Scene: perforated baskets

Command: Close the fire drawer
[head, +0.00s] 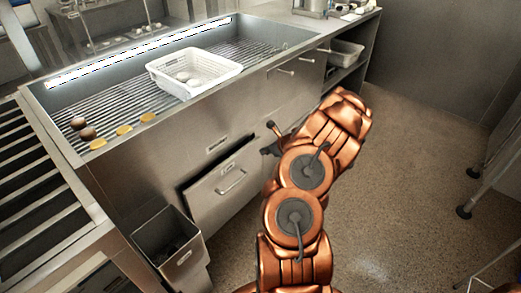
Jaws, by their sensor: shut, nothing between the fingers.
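A steel drawer (208,199) with a bar handle sits low in the front of the metal grill counter. It stands out from the counter face, with a dark gap along its top edge, so it is partly open. I take it to be the fire drawer; no readable label confirms this. My gripper (268,139) is at the end of my copper arm, to the right of the drawer's upper right corner. It is shut and empty, partly hidden by the arm, and I cannot tell whether it touches the counter front.
A white perforated basket (220,69) sits on the grill grate (133,90), with several brown and yellow round items at the grate's left. An open metal bin (185,257) stands left of the drawer. Closed drawers (288,90) are farther right.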

